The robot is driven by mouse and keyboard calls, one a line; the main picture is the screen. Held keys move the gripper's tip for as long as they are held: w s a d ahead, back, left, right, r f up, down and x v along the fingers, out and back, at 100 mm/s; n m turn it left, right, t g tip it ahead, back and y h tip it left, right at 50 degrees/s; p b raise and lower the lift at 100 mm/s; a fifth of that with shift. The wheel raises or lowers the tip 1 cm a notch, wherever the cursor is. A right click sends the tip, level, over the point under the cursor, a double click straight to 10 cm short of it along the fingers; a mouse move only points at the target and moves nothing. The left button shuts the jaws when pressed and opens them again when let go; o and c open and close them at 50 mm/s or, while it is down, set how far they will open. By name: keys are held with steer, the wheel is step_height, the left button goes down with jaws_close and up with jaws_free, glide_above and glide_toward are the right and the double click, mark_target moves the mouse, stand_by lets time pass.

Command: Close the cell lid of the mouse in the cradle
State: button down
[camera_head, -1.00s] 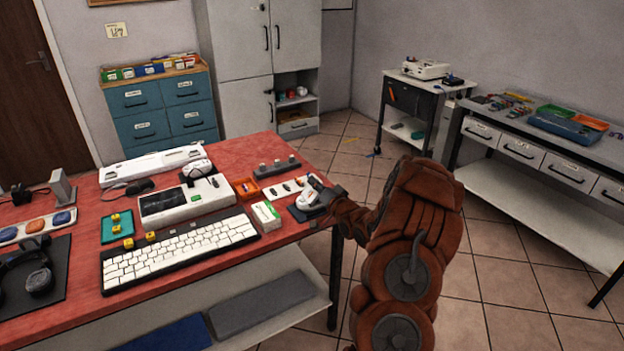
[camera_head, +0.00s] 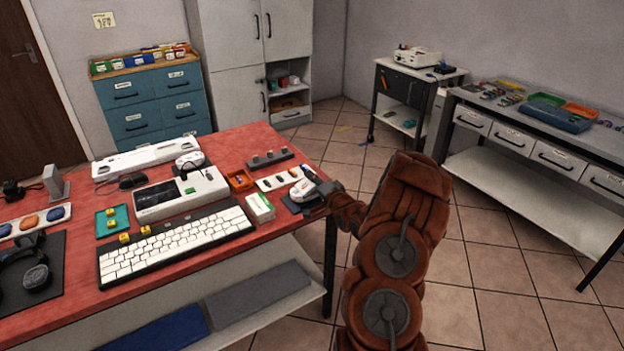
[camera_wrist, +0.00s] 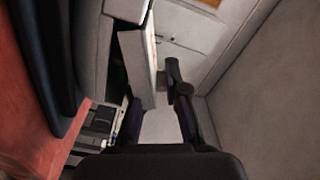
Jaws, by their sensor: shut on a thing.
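The white and grey mouse (camera_head: 302,189) sits tilted in its dark cradle (camera_head: 291,205) at the right end of the red table in the head view. My gripper (camera_head: 325,189) is at the mouse's right side, touching it or very close. In the wrist view my gripper (camera_wrist: 160,105) has its dark fingers close together beside a pale slab (camera_wrist: 136,68), which looks like the mouse's cell lid. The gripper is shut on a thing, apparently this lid. The fingers and the close view hide the contact and how far the lid stands open.
A white keyboard (camera_head: 175,243) lies in front. The floor right of the table is clear.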

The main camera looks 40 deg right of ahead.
steer(key=c, duration=1.2)
jaws_free()
steer(key=shift+c, duration=0.2)
